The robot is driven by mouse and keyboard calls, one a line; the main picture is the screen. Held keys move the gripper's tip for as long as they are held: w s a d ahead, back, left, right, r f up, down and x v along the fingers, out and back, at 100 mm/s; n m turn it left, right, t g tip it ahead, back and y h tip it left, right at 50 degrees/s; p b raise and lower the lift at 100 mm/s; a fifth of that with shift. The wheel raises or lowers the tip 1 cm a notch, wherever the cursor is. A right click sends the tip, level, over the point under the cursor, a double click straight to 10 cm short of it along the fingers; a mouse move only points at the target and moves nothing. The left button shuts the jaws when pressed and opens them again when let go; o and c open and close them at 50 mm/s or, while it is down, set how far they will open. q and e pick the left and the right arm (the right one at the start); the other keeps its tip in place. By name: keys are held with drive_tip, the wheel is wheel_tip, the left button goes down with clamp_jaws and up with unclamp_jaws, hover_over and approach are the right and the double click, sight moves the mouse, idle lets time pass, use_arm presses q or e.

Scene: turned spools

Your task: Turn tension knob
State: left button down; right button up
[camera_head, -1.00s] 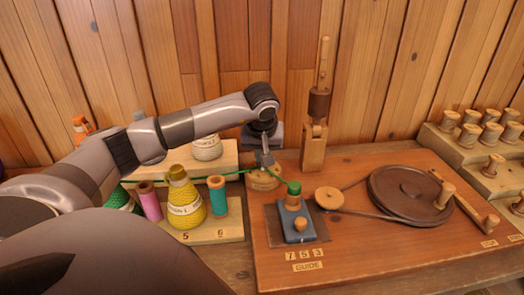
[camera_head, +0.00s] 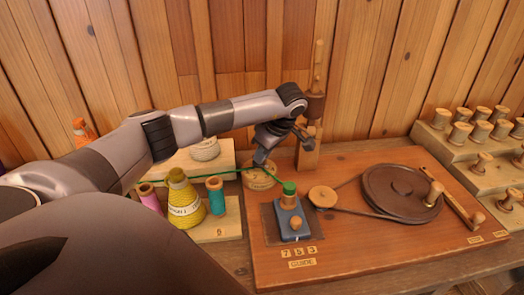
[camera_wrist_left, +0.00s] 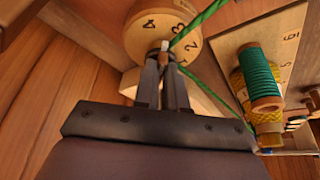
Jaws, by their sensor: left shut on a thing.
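The tension knob (camera_head: 258,179) is a round, pale wooden dial at the back left of the brown board. In the left wrist view its numbered face (camera_wrist_left: 160,28) shows digits, among them 2, 3 and 4. My left gripper (camera_head: 262,160) comes down onto the knob from above, tilted. In the left wrist view its fingers (camera_wrist_left: 164,52) are closed together on a small pale tab at the knob's edge. The fingers hide part of the tab. A green thread (camera_wrist_left: 205,22) runs across the knob close to the fingertips. My right gripper is not in view.
A blue guide block (camera_head: 292,226) with a green-topped spool (camera_head: 289,190) stands in front of the knob. A yellow cone (camera_head: 185,200) and a teal spool (camera_head: 215,195) stand to the left. A wooden post (camera_head: 308,150) rises behind, and a dark wheel (camera_head: 400,185) lies right.

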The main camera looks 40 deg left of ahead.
use_arm(q)
drive_tip(key=n, duration=0.2)
drive_tip(key=n+g, duration=0.1)
drive_tip(key=n, duration=0.1)
drive_tip(key=n+g, duration=0.1)
drive_tip(key=n, duration=0.1)
drive_tip(key=shift+w+a+r+h, duration=0.15)
drive_tip(key=shift+w+a+h, duration=0.05)
drive_tip(key=shift+w+h, duration=0.2)
drive_tip(key=shift+n, duration=0.3)
drive_tip(key=c, duration=1.2)
unclamp_jaws()
drive_tip(key=shift+s, duration=0.1)
drive_tip(key=v, duration=0.7)
